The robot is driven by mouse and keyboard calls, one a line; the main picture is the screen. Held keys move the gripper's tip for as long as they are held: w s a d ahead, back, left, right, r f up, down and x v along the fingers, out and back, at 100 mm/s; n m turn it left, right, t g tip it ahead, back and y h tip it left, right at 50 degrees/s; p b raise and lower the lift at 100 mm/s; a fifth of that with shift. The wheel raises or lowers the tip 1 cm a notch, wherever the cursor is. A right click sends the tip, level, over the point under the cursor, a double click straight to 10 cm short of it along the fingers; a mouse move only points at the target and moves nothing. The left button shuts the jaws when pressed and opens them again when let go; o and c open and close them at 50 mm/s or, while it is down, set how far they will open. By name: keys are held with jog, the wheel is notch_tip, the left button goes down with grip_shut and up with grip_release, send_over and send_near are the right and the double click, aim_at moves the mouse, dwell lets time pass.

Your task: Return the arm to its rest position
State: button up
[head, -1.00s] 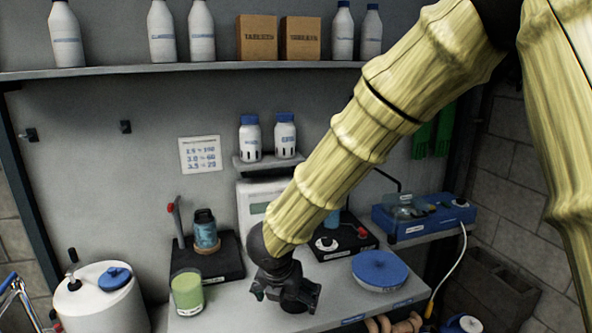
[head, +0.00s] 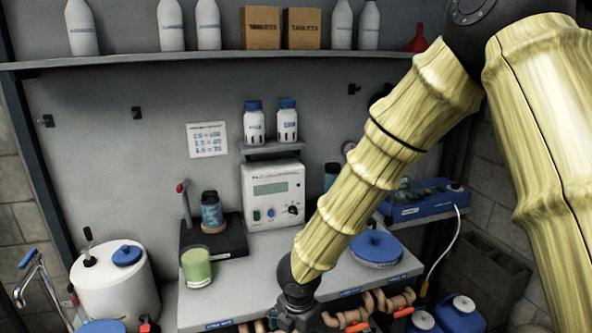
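My arm, in bamboo-like yellow casing, comes down from the upper right of the head view. My gripper (head: 299,318) is at the bottom edge, in front of the bench's front edge. It is partly cut off by the frame, so its fingers cannot be made out. No held object shows.
The grey bench (head: 235,291) carries a green cup (head: 196,268), a blue-lidded dish (head: 376,248) and a meter (head: 273,193). A white tank (head: 117,285) stands at left. Pipes (head: 375,305) and blue canisters (head: 461,313) are low at right. A shelf (head: 220,59) runs above.

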jog(key=s+d+f+m+g+y, duration=0.1)
jog(key=s+d+f+m+y, duration=0.15)
jog(key=s+f+m, duration=0.6)
jog(key=s+d+f+m+g+y, duration=0.15)
jog(key=s+d+f+m, duration=0.35)
jog(key=f, duration=0.6)
jog(key=s+d+f+m+h, duration=0.2)
jog(key=s+d+f+m, duration=0.2)
jog(key=s+d+m, duration=0.3)
jog(key=s+d+f+m+h, duration=0.2)
jog(key=s+d+f+m, duration=0.3)
jog(key=s+d+m, duration=0.3)
jog(key=shift+f+t, duration=0.2)
jog(key=shift+t, duration=0.25)
